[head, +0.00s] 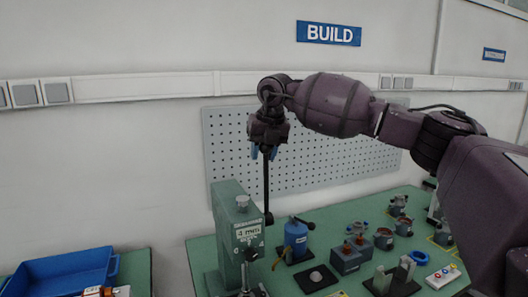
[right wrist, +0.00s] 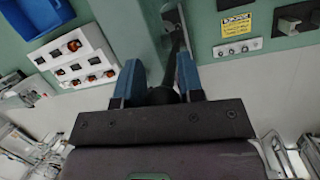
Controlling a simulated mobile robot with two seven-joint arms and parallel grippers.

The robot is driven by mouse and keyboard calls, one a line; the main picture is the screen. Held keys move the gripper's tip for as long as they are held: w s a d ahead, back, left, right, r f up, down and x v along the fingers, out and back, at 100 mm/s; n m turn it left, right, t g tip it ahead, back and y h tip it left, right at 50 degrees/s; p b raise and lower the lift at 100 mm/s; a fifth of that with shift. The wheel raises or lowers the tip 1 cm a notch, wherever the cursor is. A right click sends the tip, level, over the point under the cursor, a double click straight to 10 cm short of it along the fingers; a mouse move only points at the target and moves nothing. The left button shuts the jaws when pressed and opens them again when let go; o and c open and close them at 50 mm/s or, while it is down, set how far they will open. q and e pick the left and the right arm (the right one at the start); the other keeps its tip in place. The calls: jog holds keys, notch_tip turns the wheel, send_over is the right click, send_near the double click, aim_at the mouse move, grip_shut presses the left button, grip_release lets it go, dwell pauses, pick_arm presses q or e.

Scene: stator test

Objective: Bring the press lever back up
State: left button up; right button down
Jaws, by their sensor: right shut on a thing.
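The green press (head: 226,215) stands at the left end of the green bench in the head view, with a "4 mm" label on its front. Its dark lever (head: 266,188) points up from a pivot on the press's right side and is nearly vertical. My right gripper (head: 264,152) is above the press, shut on the lever's upper end. In the right wrist view the blue fingers stand on both sides of the lever's dark knob (right wrist: 161,96). The fingers hide the lever's top in the head view. My left gripper is not in view.
A blue can (head: 295,238) and several motor parts stand on the bench right of the press. A blue tray (head: 60,272) lies on a separate table at the left. A pegboard (head: 330,150) is on the wall behind. My right arm spans the right side.

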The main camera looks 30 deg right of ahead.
jog(key=shift+a+f, duration=0.1)
jog(key=shift+f, duration=0.45)
jog(key=c, duration=0.8)
grip_release()
jog(key=shift+r, duration=0.1)
jog(key=w+d+r+p, duration=0.1)
jog(key=w+r+p, duration=0.3)
jog(key=r, duration=0.7)
jog(key=shift+w+d+r, duration=0.15)
jog(key=shift+w+r, duration=0.05)
jog(key=shift+w, duration=0.7)
dwell(0.4)
